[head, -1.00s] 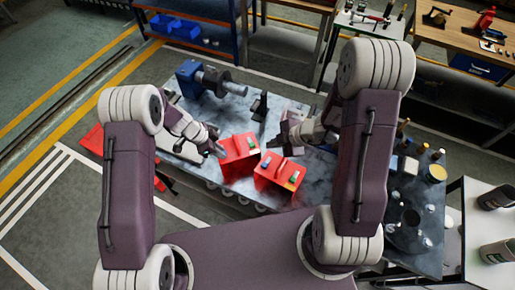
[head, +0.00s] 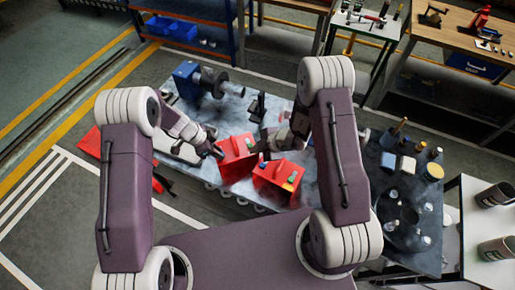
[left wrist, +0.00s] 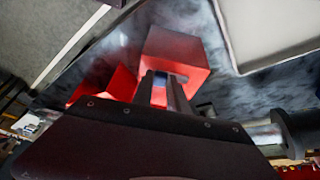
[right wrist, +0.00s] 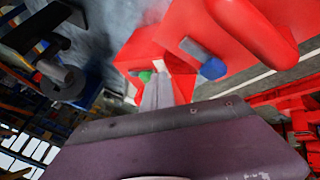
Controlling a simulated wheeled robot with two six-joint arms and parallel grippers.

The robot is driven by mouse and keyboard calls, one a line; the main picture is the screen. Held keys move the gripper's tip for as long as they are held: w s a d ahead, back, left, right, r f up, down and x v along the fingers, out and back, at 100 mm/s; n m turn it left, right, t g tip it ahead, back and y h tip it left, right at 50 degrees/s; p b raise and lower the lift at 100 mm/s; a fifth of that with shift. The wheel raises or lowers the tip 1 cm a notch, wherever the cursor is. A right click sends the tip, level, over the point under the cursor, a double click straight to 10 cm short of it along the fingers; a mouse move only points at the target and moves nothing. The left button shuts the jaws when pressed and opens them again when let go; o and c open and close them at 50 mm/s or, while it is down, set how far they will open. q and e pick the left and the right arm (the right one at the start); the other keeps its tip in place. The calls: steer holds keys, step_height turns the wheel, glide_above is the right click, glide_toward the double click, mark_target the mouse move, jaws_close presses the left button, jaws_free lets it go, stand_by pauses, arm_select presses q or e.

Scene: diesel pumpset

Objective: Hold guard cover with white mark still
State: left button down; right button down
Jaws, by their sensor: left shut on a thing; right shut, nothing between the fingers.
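Two red guard covers stand on the mottled table, a left one (head: 236,157) and a right one (head: 277,177). My left gripper (head: 219,152) is shut on the left cover at its left side; in the left wrist view its fingers (left wrist: 163,90) meet a red box-shaped cover (left wrist: 178,48). My right gripper (head: 262,151) is shut and empty, close beside the covers. In the right wrist view its fingertips (right wrist: 160,88) are by red surfaces with a pale patch (right wrist: 178,63), a green knob (right wrist: 145,76) and a blue knob (right wrist: 213,69). I cannot tell which cover carries the white mark.
A blue machine with a dark disc and shaft (head: 208,79) stands at the table's back left. A dark upright bracket (head: 256,106) is behind the covers. A round dark plate with several fittings (head: 408,215), bottles and tins are at right. A pale tray (head: 180,150) lies at left.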

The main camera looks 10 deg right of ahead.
mark_target(250, 144)
steer(key=shift+w, duration=0.1)
steer(key=shift+w+a, duration=0.15)
steer(key=shift+w, duration=0.6)
steer(key=shift+w+a, duration=0.1)
steer(key=shift+w, duration=0.6)
steer(key=shift+r, duration=0.1)
steer(key=v, duration=1)
steer(key=shift+s, duration=0.1)
arm_select(q)
steer(key=c, duration=1.2)
jaws_free()
steer(key=shift+c, duration=0.2)
